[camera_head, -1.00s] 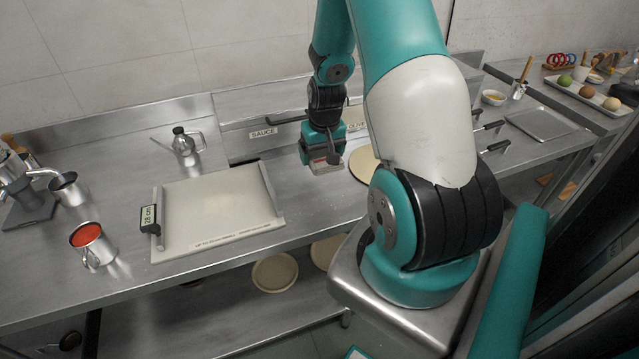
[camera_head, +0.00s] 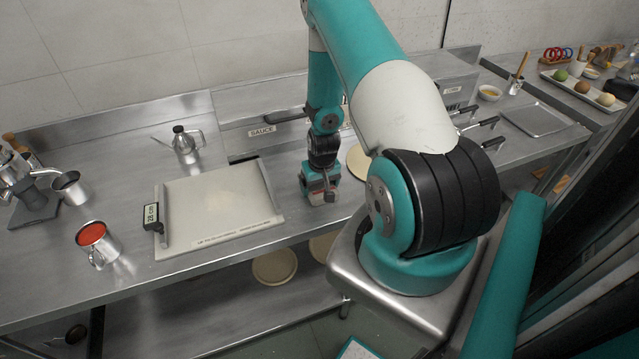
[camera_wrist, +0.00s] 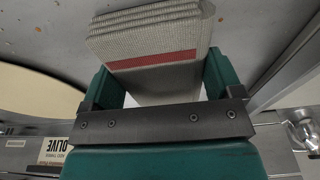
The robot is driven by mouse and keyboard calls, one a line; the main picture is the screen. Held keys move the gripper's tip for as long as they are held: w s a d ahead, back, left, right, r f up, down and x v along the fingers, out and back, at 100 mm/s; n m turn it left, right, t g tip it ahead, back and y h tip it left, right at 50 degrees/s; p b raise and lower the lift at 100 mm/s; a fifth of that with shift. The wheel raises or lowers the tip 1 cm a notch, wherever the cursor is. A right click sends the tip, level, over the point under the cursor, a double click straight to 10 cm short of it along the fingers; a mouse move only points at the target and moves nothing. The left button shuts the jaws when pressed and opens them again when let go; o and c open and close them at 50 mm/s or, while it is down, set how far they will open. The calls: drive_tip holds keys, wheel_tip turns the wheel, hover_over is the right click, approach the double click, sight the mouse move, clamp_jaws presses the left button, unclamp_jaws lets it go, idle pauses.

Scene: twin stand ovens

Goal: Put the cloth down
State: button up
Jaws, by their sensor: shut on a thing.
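The cloth (camera_wrist: 150,42) is a folded, pale grey ribbed stack with a red stripe. In the wrist view it sits between the two teal fingers of my gripper (camera_wrist: 155,85), which is shut on it. In the head view my gripper (camera_head: 321,197) points down low over the steel counter, just right of the white board. Only a small pale and red bit of the cloth shows there. I cannot tell whether the cloth touches the counter.
A pale board marked 28 cm (camera_head: 220,205) lies left of my gripper. A round tan disc (camera_head: 357,160) lies just right of it. A cup of red sauce (camera_head: 92,236), an oil can (camera_head: 184,145) and an empty steel tray (camera_head: 532,118) stand farther off. The counter's front edge is close.

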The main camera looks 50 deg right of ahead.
sight(321, 190)
drive_tip(key=shift+f, duration=0.1)
drive_tip(key=shift+f, duration=0.15)
drive_tip(key=o, duration=0.8)
drive_tip(key=shift+s, duration=0.1)
drive_tip(key=shift+a, duration=0.15)
drive_tip(key=shift+r, duration=0.4)
drive_tip(key=r+b, duration=0.1)
drive_tip(key=r, duration=0.3)
drive_tip(key=s+r+b, duration=0.1)
drive_tip(key=r, duration=0.2)
drive_tip(key=r+b, duration=0.1)
drive_tip(key=r, duration=0.3)
drive_tip(key=shift+s+a+r+b, duration=0.15)
drive_tip(key=shift+a+r+b, duration=0.2)
drive_tip(key=shift+a, duration=0.05)
